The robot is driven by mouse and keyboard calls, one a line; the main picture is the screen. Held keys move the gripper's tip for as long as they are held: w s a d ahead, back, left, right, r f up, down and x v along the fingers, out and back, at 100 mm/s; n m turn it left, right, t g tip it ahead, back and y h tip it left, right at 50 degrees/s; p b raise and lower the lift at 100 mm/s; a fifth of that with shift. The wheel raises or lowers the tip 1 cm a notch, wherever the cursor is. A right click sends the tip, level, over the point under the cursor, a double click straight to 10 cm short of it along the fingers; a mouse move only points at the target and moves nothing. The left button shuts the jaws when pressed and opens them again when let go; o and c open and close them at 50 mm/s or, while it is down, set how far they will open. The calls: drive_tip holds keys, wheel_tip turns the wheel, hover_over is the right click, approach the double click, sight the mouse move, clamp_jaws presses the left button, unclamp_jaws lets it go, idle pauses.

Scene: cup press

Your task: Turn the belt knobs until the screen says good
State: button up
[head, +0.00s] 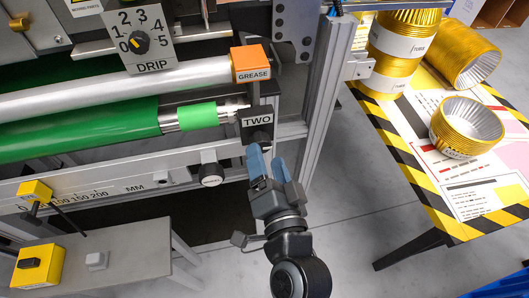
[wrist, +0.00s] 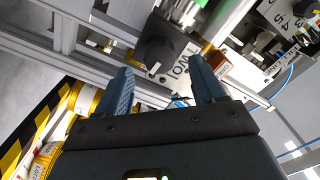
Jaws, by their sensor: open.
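My gripper (head: 267,160) is open and empty, its blue fingers pointing up at the plate marked TWO (head: 257,121). A dark knob (head: 258,140) sits just below that plate, close to the fingertips and partly hidden. In the wrist view a dark round knob (wrist: 157,54) shows beyond the gap between the fingers (wrist: 161,72), beside the TWO plate (wrist: 180,64). I cannot tell whether a finger touches it. Another black knob (head: 211,174) is on the rail, left of my gripper. The green belt roller (head: 80,129) lies to the left. No screen shows.
An orange GREASE block (head: 250,63) is above the TWO plate. A DRIP dial (head: 139,42) is at the upper left. An upright metal post (head: 327,85) stands right of the knob. A striped table (head: 440,215) with gold cups is at right.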

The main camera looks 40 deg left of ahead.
drive_tip(key=shift+b+v, duration=0.45)
drive_tip(key=shift+v, duration=1.65)
drive_tip(key=s+d+f+m+t+h+p, duration=0.15)
drive_tip(key=s+d+h, duration=0.3)
drive_tip(key=d, duration=0.75)
drive_tip(key=s+d+f+t+h, duration=0.15)
drive_tip(key=s+d+h, duration=0.3)
drive_tip(key=d, duration=0.75)
drive_tip(key=s+d+r+n+h, duration=0.1)
drive_tip(key=s+d+r+h, duration=0.1)
drive_tip(key=s+d+r, duration=0.2)
drive_tip(key=s+d+r+h+p, duration=0.1)
drive_tip(key=s+d+r+h, duration=0.1)
drive_tip(key=s+d+r, duration=0.3)
drive_tip(key=s+d, duration=0.4)
drive_tip(key=s, duration=0.1)
drive_tip(key=shift+r+n+h+p, duration=0.2)
drive_tip(key=shift+n+h+p, duration=0.1)
drive_tip(key=shift+n+h, duration=0.1)
drive_tip(key=shift+s, duration=0.15)
drive_tip(key=shift+c, duration=0.4)
